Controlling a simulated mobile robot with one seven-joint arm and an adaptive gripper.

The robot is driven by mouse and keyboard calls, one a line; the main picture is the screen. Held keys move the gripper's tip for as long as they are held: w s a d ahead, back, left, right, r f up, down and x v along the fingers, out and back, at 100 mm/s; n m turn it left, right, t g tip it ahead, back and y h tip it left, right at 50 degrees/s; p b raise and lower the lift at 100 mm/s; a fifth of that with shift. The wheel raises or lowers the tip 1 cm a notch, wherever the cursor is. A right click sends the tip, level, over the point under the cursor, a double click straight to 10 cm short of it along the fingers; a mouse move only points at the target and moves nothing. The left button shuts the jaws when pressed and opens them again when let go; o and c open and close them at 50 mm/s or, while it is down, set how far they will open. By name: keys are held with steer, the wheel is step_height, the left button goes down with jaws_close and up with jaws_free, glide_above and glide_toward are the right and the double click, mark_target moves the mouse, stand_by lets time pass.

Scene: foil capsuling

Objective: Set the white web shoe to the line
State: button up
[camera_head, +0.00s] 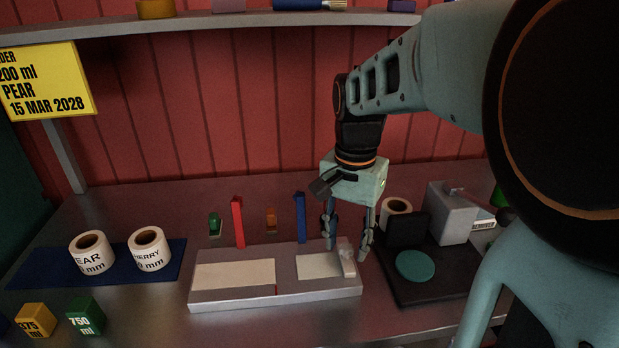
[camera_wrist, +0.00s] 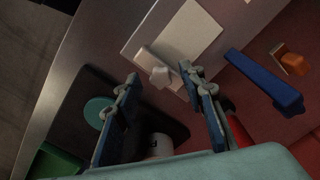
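The white web shoe (camera_head: 348,262), a pale bar with a faceted knob on top, sits across the right end of the grey platform (camera_head: 235,297). The wrist view shows its knob (camera_wrist: 160,76) just beyond and between my fingertips. My gripper (camera_head: 347,246) is open, pointing down over the shoe's end of the platform, with one finger on each side of the knob. My gripper (camera_wrist: 160,80) looks empty; I cannot tell whether a finger touches the knob. A thin red line (camera_head: 276,290) marks the platform's front near the middle, left of the shoe.
A red lever (camera_head: 238,222) and a blue lever (camera_head: 300,217) stand behind the platform. A dark mat (camera_head: 430,285) with a teal disc (camera_head: 415,266) and a grey box (camera_head: 452,212) lies right. Label rolls (camera_head: 92,254) sit on a blue mat at left.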

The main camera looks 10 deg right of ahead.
steer(key=shift+f, duration=0.1)
steer(key=shift+c, duration=0.5)
jaws_close()
steer(key=shift+a+p, duration=0.4)
steer(key=shift+a, duration=1.95)
steer(key=shift+o, duration=0.5)
jaws_free()
steer(key=shift+a, duration=0.1)
